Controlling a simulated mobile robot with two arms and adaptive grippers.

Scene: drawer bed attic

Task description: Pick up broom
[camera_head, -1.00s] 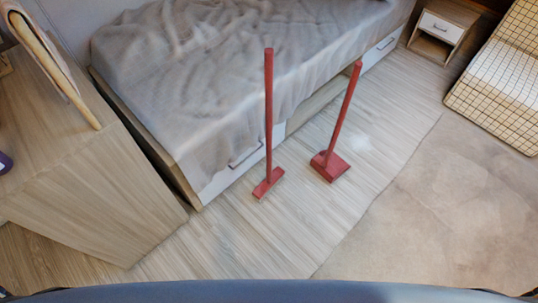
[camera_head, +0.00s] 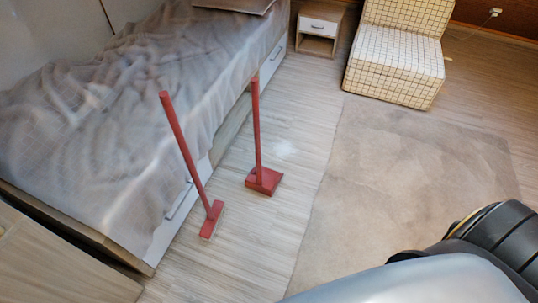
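Two red long-handled tools stand upright on the floor beside the bed. The left one, which looks like the broom (camera_head: 186,149), has a narrow head with a pale lower edge and its handle leans to the left. The right one, which looks like a long-handled dustpan (camera_head: 264,181), has a wider, boxy head and a nearly vertical handle. The two stand apart from each other. Neither of my grippers is in view; only parts of my own body show at the lower right.
A bed (camera_head: 75,115) with a grey cover and drawers stands close behind the tools. A beige rug (camera_head: 400,165) lies to the right. A small nightstand (camera_head: 318,28) and a checked chair (camera_head: 395,55) stand at the back. The wooden floor right of the tools is clear.

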